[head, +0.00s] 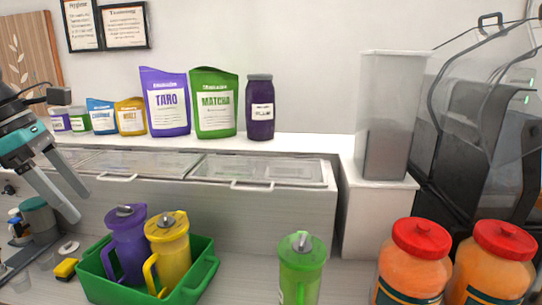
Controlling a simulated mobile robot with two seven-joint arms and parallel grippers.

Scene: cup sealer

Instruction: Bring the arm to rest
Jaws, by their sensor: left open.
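My left gripper (77,204) is at the left edge of the head view. It is open, its two grey and teal fingers angled down to the right with nothing between them. It hangs in front of the steel counter, above and left of the green tray (206,272). My right gripper is not in view.
The tray holds a purple pitcher (127,250) and a yellow pitcher (170,255). A green pitcher (301,270) and two orange jars (412,265) with red lids stand to the right. Bags and a dark jar (260,110) line the shelf. A black machine (480,110) stands far right.

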